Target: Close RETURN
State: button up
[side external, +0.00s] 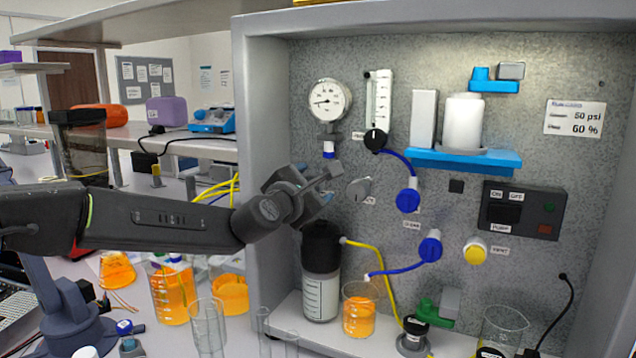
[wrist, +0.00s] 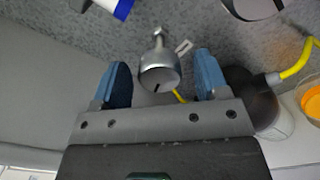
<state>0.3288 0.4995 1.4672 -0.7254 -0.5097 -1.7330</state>
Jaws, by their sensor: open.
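My gripper (side external: 314,188) is in front of the panel's left part, its blue-padded fingers open. In the wrist view my gripper (wrist: 161,72) has a silver-grey knob (wrist: 160,73) in the gap between its fingers, with visible space on both sides. A small pale tag shows behind this knob. In the side view a grey knob (side external: 358,188) stands on the panel just right of the gripper, above a small label. That label is too small to read, so I cannot tell which knob is RETURN. The gripper hides part of the panel there.
A black-capped bottle (side external: 321,275) stands just below my gripper, beside a beaker of orange liquid (side external: 359,310). The pressure gauge (side external: 330,101) is above. Blue valves (side external: 408,200) with tubing are to the right. The cabinet's left wall (side external: 266,120) is close to my arm.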

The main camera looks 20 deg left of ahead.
jog(key=shift+w, duration=1.6)
jog(key=c, duration=0.9)
